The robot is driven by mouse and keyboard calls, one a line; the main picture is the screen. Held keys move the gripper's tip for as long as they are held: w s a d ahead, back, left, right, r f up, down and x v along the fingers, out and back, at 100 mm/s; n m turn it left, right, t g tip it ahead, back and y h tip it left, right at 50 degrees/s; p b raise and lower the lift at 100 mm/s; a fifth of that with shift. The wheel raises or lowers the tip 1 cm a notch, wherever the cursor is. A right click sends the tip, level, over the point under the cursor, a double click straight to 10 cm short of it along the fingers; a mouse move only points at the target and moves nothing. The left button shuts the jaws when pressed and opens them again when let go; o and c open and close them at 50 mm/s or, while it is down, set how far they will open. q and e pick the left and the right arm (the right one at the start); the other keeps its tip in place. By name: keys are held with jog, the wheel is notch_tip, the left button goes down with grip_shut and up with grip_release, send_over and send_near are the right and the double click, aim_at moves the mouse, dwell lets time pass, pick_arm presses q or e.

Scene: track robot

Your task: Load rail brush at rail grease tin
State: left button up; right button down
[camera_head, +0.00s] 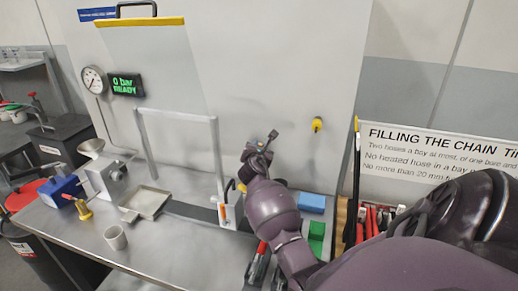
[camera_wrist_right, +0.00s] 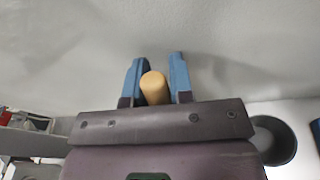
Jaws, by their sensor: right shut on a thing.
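My right gripper (camera_head: 262,148) is raised in front of the pale back panel, above the right half of the bench, with its arm coming in from the lower right. In the right wrist view the gripper (camera_wrist_right: 157,63) is shut on a rounded tan wooden handle (camera_wrist_right: 154,88) between its blue fingers. This looks like the rail brush; its bristles are hidden. I cannot pick out the rail grease tin with certainty; a small grey cup (camera_head: 115,237) stands near the bench's front edge. My left gripper is not in view.
The metal bench (camera_head: 175,245) holds a shallow square tray (camera_head: 145,202), a blue device (camera_head: 62,190) and an upright metal frame (camera_head: 217,150). Blue (camera_head: 312,202) and green (camera_head: 316,238) blocks sit right of my arm. A gauge (camera_head: 94,80) hangs left. The front middle bench is clear.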

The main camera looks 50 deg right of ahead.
aim_at(260, 128)
jog(key=shift+f, duration=0.45)
dwell(0.9)
jog(key=shift+r+p, duration=1.9)
jog(key=shift+r, duration=1.65)
